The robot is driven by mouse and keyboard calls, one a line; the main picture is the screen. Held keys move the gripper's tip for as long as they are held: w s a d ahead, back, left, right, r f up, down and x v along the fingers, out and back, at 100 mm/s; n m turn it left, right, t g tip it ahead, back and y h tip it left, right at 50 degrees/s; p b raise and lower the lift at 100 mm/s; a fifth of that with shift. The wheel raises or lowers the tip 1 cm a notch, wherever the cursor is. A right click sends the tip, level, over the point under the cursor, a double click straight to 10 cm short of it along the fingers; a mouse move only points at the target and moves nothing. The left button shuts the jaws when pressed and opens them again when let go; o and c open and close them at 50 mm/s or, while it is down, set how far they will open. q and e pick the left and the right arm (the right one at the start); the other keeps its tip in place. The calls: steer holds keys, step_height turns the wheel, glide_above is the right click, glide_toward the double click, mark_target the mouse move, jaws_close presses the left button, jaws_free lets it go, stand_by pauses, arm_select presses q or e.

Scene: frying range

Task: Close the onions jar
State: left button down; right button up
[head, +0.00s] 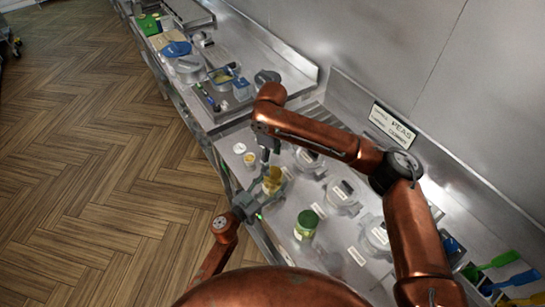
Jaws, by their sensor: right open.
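A small jar with yellowish contents (272,185) stands upright near the counter's front edge; its label cannot be read, and I see no lid on it. My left gripper (270,190) reaches in from the front edge, its grey fingers at the jar's sides, and appears shut on it. My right gripper (266,158) hangs just above the jar, pointing down, open and with nothing visible in it. A small white round piece (240,148) and a yellowish one (249,159) lie on the counter left of the jar; I cannot tell whether either is a lid.
A green-lidded jar (306,224) stands nearer on the steel counter (283,222). Several round covered containers (342,195) line the back, below a PEAS sign (393,125). Coloured-handled utensils (497,262) are at the lower right. Pans and trays (190,66) crowd the far counter.

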mark_target(273, 172)
arm_select(q)
steer(key=shift+r, duration=0.1)
arm_select(e)
steer(key=n, duration=0.2)
steer(key=r+n, duration=0.1)
steer(key=n, duration=0.3)
steer(key=shift+d+r, duration=0.2)
steer(key=shift+d, duration=0.05)
steer(key=shift+f, duration=4)
steer(key=shift+c, duration=0.4)
steer(key=c, duration=1.1)
steer(key=o, duration=1.3)
steer(key=shift+o, duration=0.2)
steer(key=shift+r, duration=0.15)
